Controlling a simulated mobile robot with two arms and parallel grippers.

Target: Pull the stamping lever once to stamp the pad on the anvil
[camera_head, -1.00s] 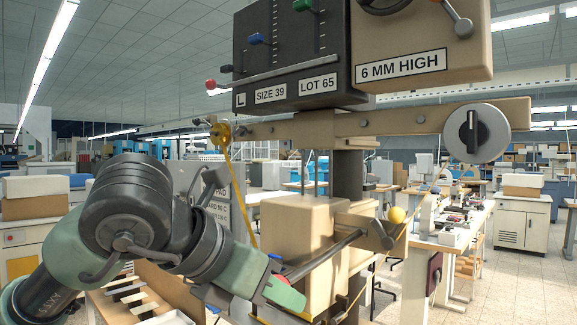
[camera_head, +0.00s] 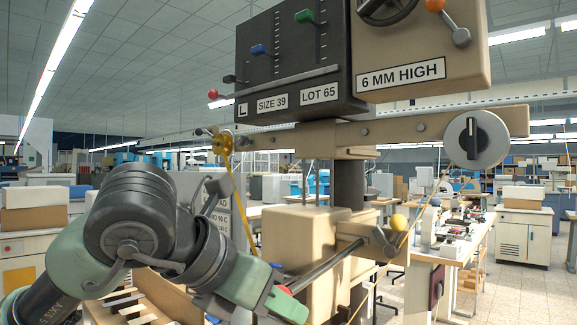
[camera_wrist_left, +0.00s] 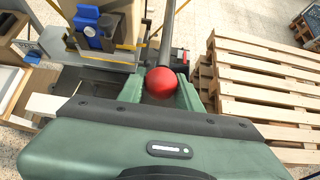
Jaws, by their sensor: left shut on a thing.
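The stamping lever (camera_head: 329,262) is a dark rod that slopes down to the left from a hub on the beige press. Its red ball knob shows in the left wrist view (camera_wrist_left: 161,82), between the green fingers of my left gripper (camera_wrist_left: 161,90). My left gripper (camera_head: 284,296) is shut on this knob, low in the middle of the head view. My right gripper is not in view.
The press's dark panel (camera_head: 290,85) with sliders hangs above the beige body (camera_head: 298,238). A yellow ball (camera_head: 398,222) sits near the lever hub. In the wrist view, wooden pallets (camera_wrist_left: 265,75) lie to the right and a blue fitting (camera_wrist_left: 93,27) stands at upper left.

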